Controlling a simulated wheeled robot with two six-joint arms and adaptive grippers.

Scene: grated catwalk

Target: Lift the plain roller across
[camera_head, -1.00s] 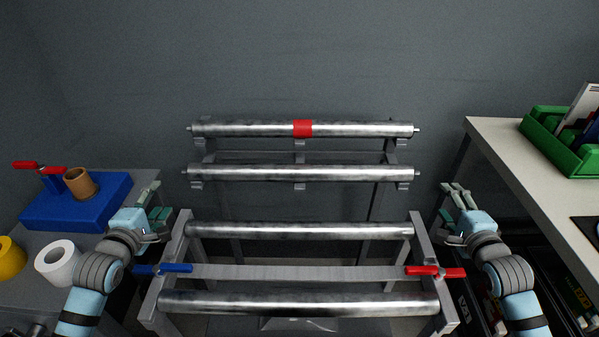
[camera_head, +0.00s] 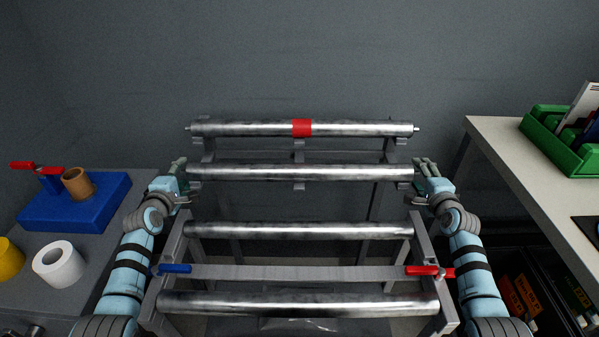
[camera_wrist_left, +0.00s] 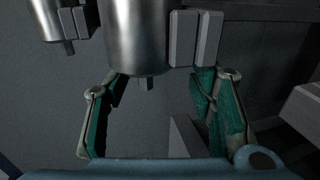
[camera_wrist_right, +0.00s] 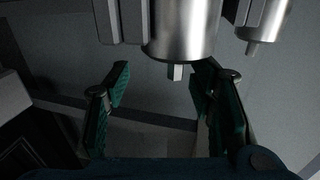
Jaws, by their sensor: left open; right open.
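The plain roller (camera_head: 300,173) is a bare steel cylinder lying level on the lower brackets of the back rack. Its left end shows close up in the left wrist view (camera_wrist_left: 135,35), its right end in the right wrist view (camera_wrist_right: 183,28). My left gripper (camera_head: 180,167) is open at the roller's left end, and its fingers (camera_wrist_left: 160,105) stand either side of the end pin. My right gripper (camera_head: 425,167) is open at the right end, its fingers (camera_wrist_right: 165,95) likewise either side of the pin. Contact is not clear at either end.
A roller with a red band (camera_head: 302,128) lies on the upper brackets. The front frame (camera_head: 300,272) holds two rollers, with a blue lever (camera_head: 174,268) and a red lever (camera_head: 425,270). A bench with a blue block (camera_head: 75,205) is left; a table with a green bin (camera_head: 560,145) is right.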

